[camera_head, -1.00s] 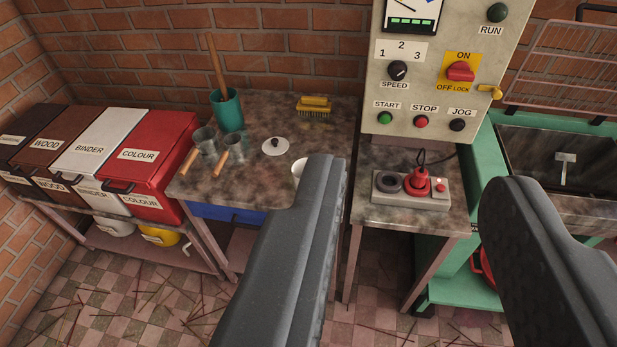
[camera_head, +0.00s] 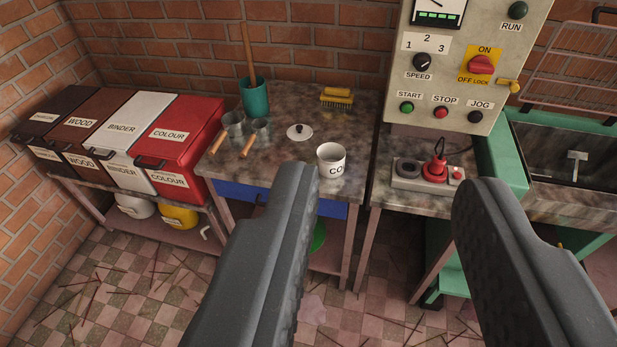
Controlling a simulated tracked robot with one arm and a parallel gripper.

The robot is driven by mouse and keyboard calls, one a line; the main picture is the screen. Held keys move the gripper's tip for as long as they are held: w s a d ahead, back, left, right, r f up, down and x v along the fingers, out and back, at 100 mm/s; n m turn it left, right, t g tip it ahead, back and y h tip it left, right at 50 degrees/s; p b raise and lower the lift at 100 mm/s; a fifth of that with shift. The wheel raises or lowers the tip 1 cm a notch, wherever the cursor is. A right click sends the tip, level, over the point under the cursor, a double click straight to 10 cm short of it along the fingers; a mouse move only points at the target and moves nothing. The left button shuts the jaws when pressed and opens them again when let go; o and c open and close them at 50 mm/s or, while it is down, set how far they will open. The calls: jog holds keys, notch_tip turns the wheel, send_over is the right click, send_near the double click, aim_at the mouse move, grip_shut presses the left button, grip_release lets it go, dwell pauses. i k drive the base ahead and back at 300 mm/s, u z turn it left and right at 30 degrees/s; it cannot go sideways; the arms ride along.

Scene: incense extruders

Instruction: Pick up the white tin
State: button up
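The white tin (camera_head: 331,160) stands upright and open-topped near the front edge of the stone-topped table. Dark lettering starting "CO" shows on its side. A white lid with a dark knob (camera_head: 299,132) lies on the table to the left behind it. My gripper (camera_head: 385,185) is open and empty, its two dark fingers wide apart in the foreground. The tin appears between the fingers in the picture, close to the left fingertip, but farther away; nothing touches it that I can see.
Two metal scoops (camera_head: 262,128) and a green pot (camera_head: 255,99) stand left on the table (camera_head: 300,100); a yellow brush (camera_head: 337,97) lies at the back. Labelled bins (camera_head: 180,140) stand further left. A grey base with a red plug (camera_head: 434,171) and the control panel are right.

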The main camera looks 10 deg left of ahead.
aim_at(330, 156)
jog(key=u, duration=0.4)
jog(key=k, duration=1.05)
jog(key=u, duration=0.8)
jog(key=i, duration=2.35)
jog(key=z, duration=0.95)
jog(key=i, duration=0.5)
jog(key=z, duration=0.5)
